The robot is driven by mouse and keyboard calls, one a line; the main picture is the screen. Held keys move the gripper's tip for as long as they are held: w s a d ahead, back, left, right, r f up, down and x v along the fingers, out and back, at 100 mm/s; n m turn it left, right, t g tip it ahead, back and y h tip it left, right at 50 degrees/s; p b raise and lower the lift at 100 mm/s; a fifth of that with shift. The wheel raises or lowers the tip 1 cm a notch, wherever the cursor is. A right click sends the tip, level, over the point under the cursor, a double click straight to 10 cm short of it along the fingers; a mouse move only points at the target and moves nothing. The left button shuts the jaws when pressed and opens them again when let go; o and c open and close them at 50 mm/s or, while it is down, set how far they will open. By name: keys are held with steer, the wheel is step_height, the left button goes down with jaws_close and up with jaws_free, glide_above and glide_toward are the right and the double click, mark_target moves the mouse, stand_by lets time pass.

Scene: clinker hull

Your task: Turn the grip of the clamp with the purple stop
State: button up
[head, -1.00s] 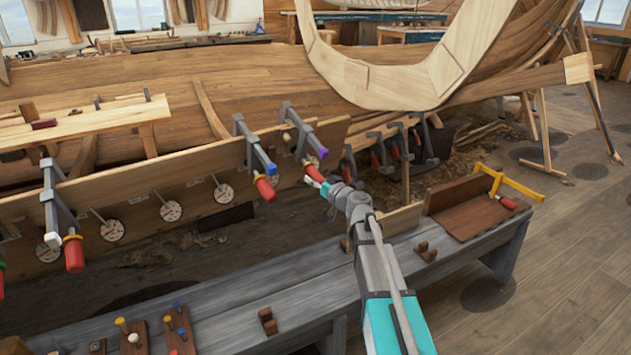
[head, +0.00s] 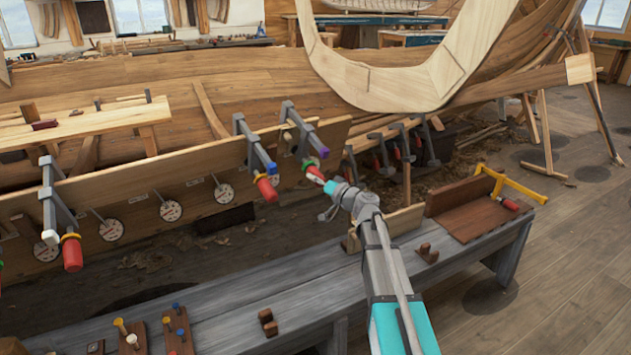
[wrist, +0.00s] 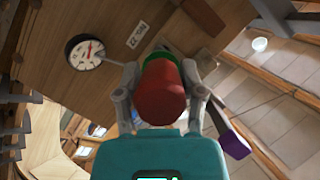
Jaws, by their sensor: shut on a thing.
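The clamp (head: 301,126) with the purple stop (head: 323,152) sits on the plank's upper edge, right of the clamp with the blue stop. Its red grip (head: 314,173) points down toward my arm. In the wrist view the red grip (wrist: 161,92) fills the middle, with a green band behind it, and the purple stop (wrist: 234,143) is at lower right. My gripper (head: 318,178) is shut around the grip; in the wrist view its fingers (wrist: 160,78) press on both sides. The fingers are small and partly hidden in the head view.
A neighbouring clamp with a blue stop (head: 271,168) and red grip hangs close left. Dials (head: 222,193) line the plank; one shows in the wrist view (wrist: 86,51). A grey bench (head: 290,290) with pegs and wooden blocks lies below. More clamps (head: 404,143) stand behind right.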

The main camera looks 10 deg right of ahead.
steer(key=o, duration=1.2)
steer(key=shift+c, duration=0.2)
